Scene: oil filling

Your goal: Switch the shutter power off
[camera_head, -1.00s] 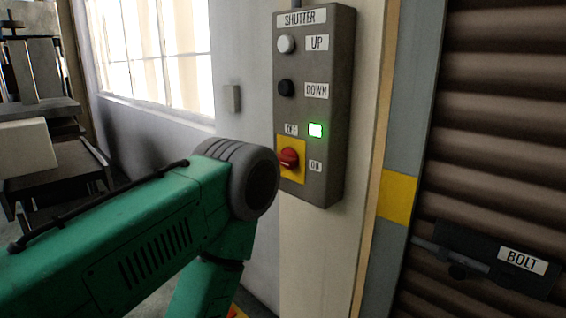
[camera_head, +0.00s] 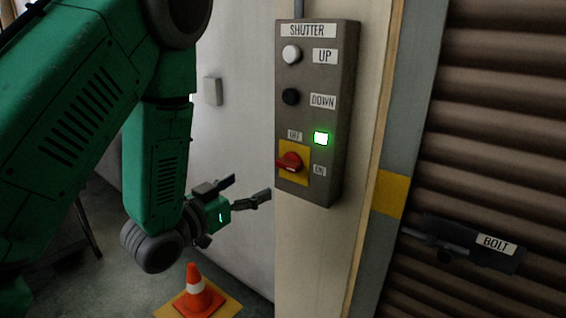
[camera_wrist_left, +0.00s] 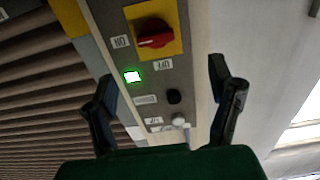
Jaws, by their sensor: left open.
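The grey SHUTTER control box (camera_head: 326,180) is on the wall post. Its red rotary switch (camera_head: 289,162) sits on a yellow plate, with OFF above and ON at its lower right. The red switch also shows at the top of the left wrist view (camera_wrist_left: 154,34). A square light (camera_head: 321,138) beside it glows green. My left gripper (camera_head: 251,188) is open and empty, below and left of the switch, apart from the box. In the left wrist view, its spread fingers (camera_wrist_left: 162,72) frame part of the box. My right gripper is not in view.
The white UP button (camera_head: 291,54) and black DOWN button (camera_head: 290,96) are above the switch. The shutter with a BOLT label (camera_head: 496,245) is at the right. An orange cone (camera_head: 195,288) stands on the floor below my gripper. A small wall box (camera_head: 213,91) is left of the panel.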

